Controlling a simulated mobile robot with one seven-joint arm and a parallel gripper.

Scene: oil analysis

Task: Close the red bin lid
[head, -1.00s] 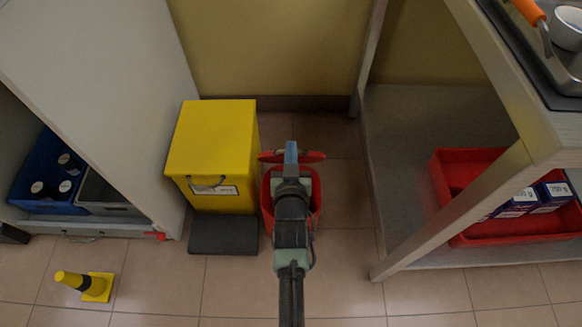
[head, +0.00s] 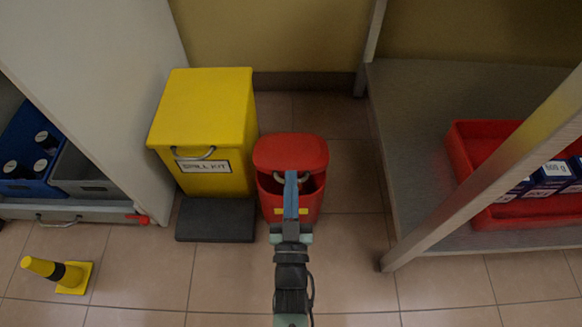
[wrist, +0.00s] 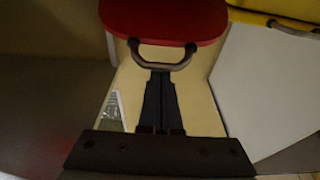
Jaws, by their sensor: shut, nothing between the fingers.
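The red bin (head: 272,207) stands on the floor beside the yellow spill kit box. Its red lid (head: 290,150) is tilted over the opening, with a dark gap showing beneath its front edge. In the wrist view the lid (wrist: 163,20) is at the top, with its grey curved handle (wrist: 147,65) below. My gripper (head: 291,176) is at the lid's front edge by the handle, its fingers together and empty. In the wrist view the fingertips (wrist: 160,76) reach the handle bar; whether they touch it I cannot tell. The arm hides part of the bin's front.
The yellow spill kit box (head: 205,120) stands close on the left, with a dark pedal-like block (head: 215,220) before it. A shelf post (head: 480,180) and red tray (head: 500,215) are at right. Floor right of the bin is clear.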

